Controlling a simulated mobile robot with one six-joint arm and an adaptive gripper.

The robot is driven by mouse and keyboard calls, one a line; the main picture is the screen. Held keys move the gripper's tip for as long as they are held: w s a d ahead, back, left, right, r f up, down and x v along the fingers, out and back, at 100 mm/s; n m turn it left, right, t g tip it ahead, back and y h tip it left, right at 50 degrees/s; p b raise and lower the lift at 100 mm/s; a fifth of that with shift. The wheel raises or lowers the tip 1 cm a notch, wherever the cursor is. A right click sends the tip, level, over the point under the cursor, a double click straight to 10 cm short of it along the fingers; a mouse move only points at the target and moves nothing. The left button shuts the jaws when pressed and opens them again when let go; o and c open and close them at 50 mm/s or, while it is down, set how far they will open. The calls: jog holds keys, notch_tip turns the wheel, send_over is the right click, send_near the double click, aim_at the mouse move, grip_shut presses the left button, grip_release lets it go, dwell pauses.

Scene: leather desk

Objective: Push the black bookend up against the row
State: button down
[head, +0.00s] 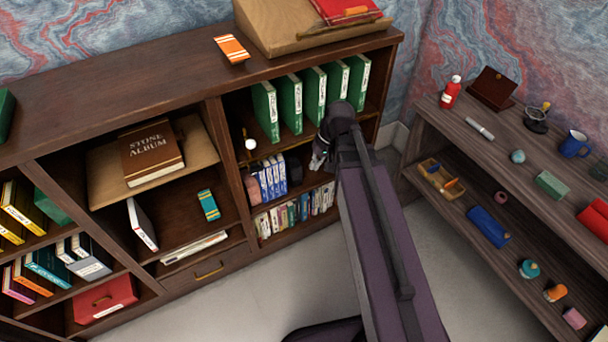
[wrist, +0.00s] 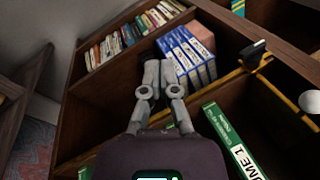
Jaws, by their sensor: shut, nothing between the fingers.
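The black bookend (head: 294,168) stands on the middle shelf, at the right end of a short row of blue-and-white books (head: 270,178). It looks close to the last book, but I cannot tell whether they touch. My gripper (head: 317,160) is shut and empty, reaching into the same bay to the right of the bookend, with a small gap seen between them. In the wrist view the shut fingers (wrist: 160,66) lie just left of the blue row (wrist: 188,52). I cannot make out the bookend there; the fingers probably hide it.
Green binders (head: 290,102) stand on the shelf above, close to my arm. A pink block (wrist: 201,34) sits at the row's other end. Small books (head: 297,211) fill the shelf below. A white ball (head: 250,144) is by the left divider.

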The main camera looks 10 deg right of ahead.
jog(key=w+d+f+m+t+y+b, duration=0.1)
jog(key=w+d+f+y+b, duration=0.3)
jog(key=f+b, duration=0.5)
jog(key=w+d+f+m+t+y+b, duration=0.1)
jog(key=w+d+f+t+y+b, duration=0.2)
jog(key=w+f+b, duration=0.6)
jog(key=w+d+f+m+t+y+b, duration=0.2)
jog(key=w+d+f+y+b, duration=0.3)
jog(key=b, duration=2)
jog(key=shift+w+d+f+t+b, duration=0.15)
jog(key=shift+w+f, duration=0.25)
jog(key=shift+f, duration=0.45)
jog(key=shift+w+d+f+t+b, duration=0.1)
jog(key=shift+w+d+f+t, duration=0.25)
jog(key=shift+f, duration=0.55)
jog(key=shift+w+f+t+b, duration=0.1)
jog(key=shift+w+f, duration=0.4)
jog(key=shift+f, duration=0.35)
jog(key=shift+w+d+f+t+b, duration=0.2)
jog(key=shift+d+t+b, duration=0.1)
jog(key=shift+d+b, duration=0.25)
jog(key=shift+r, duration=0.1)
jog(key=x, duration=1)
jog(key=shift+r, duration=0.15)
jog(key=shift+s+a, duration=0.25)
jog(key=shift+a, duration=0.25)
jog(key=shift+s+a, duration=0.25)
jog(key=shift+a, duration=0.3)
jog(key=shift+s+a, duration=0.2)
jog(key=shift+a, duration=0.7)
